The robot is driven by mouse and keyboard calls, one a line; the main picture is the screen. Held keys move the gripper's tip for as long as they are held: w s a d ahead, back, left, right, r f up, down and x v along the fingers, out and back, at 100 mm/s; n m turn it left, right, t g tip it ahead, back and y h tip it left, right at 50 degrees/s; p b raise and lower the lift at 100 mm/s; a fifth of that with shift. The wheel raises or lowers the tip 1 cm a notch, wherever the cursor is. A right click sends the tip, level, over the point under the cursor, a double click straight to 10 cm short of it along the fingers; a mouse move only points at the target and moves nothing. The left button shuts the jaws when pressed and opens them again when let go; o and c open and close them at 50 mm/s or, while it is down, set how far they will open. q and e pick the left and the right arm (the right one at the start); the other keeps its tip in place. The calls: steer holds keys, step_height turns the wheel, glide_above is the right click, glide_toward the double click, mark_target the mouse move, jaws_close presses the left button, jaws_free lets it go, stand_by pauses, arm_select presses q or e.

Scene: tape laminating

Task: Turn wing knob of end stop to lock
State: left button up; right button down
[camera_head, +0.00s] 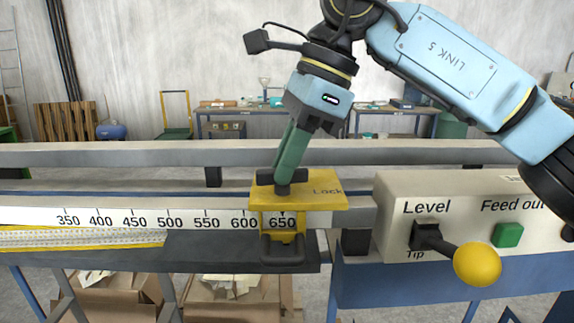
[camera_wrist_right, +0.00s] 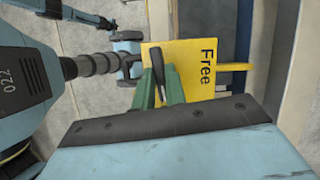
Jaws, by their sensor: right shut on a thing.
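The yellow end stop (camera_head: 325,196) sits on the rail, with its pointer by the 650 mark of the scale. In the right wrist view the plate (camera_wrist_right: 205,88) shows the word "Free". The black wing knob (camera_head: 282,189) stands on the plate, partly hidden by my fingers. My right gripper (camera_head: 284,168) comes down from above, tilted, with its green fingers shut on the knob. The knob's wing (camera_wrist_right: 157,64) shows between the fingers in the wrist view. My left gripper is not in view.
A beige control box (camera_head: 390,190) stands right of the end stop, with a yellow-balled lever (camera_head: 477,264) and a green button (camera_head: 508,235). A black handle (camera_head: 283,262) hangs at the end stop's front. The scale (camera_head: 185,220) runs left along the rail.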

steer(key=shift+m+t+b, duration=0.3)
steer(key=shift+m+b, duration=0.05)
steer(key=shift+m, duration=0.45)
steer(key=c, duration=1.4)
jaws_free()
steer(key=shift+c, duration=0.2)
steer(key=shift+r, duration=0.15)
steer(key=p+v, duration=0.1)
steer(key=v, duration=1.2)
steer(key=shift+s, duration=0.1)
